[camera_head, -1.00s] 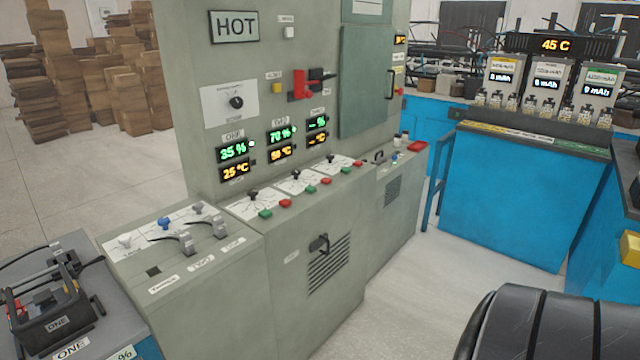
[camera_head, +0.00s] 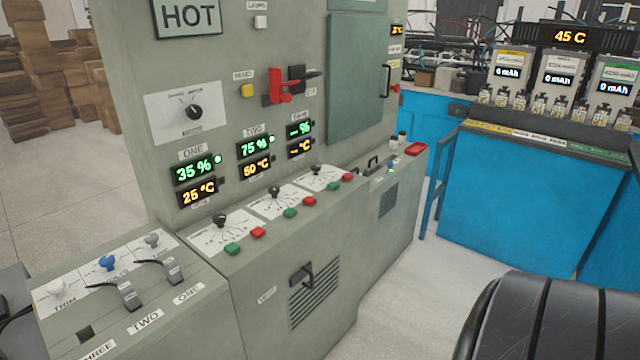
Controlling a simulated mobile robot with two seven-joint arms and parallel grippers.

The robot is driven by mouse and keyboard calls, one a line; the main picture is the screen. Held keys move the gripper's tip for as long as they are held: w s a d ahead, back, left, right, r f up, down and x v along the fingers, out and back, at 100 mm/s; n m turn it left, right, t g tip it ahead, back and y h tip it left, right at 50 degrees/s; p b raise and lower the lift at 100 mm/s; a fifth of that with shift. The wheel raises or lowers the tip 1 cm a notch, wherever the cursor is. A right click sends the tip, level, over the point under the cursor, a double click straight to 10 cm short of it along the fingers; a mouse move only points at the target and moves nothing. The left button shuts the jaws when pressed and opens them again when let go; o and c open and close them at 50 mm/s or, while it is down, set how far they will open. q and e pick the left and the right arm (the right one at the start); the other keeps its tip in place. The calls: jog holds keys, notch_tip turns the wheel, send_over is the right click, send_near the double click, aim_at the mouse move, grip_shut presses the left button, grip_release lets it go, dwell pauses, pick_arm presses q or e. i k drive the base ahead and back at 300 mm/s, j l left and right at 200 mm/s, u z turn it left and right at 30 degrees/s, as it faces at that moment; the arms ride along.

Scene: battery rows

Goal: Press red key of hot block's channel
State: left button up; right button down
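The grey HOT cabinet (camera_head: 240,85) has three channel displays. Channel ONE's display (camera_head: 194,180) reads 35 % and 25 °C. Channel TWO's display (camera_head: 255,155) reads about 75 % and 50 or 60 °C, the higher temperature. On the ledge below, each channel has a black dial, a green key and a red key: channel ONE's red key (camera_head: 258,232), channel TWO's red key (camera_head: 310,201) and the third red key (camera_head: 347,177). Channel TWO's green key (camera_head: 290,213) is left of its red key. Neither gripper is in view.
A lower console with grey levers (camera_head: 128,296) and coloured knobs adjoins the ledge at the left. A red-handled switch (camera_head: 278,88) projects from the cabinet. Blue benches (camera_head: 530,200) stand at the right. Grey floor (camera_head: 400,300) is clear between cabinet and benches.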

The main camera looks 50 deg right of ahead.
aim_at(309, 201)
jog(key=i+l, duration=0.15)
jog(key=l, duration=0.25)
jog(key=i+l, duration=0.15)
jog(key=l, duration=0.2)
jog(key=i+l, duration=0.15)
jog(key=l, duration=0.25)
jog(key=i+l+z, duration=0.1)
jog(key=l, duration=0.3)
jog(key=i+l, duration=0.25)
jog(key=l, duration=0.15)
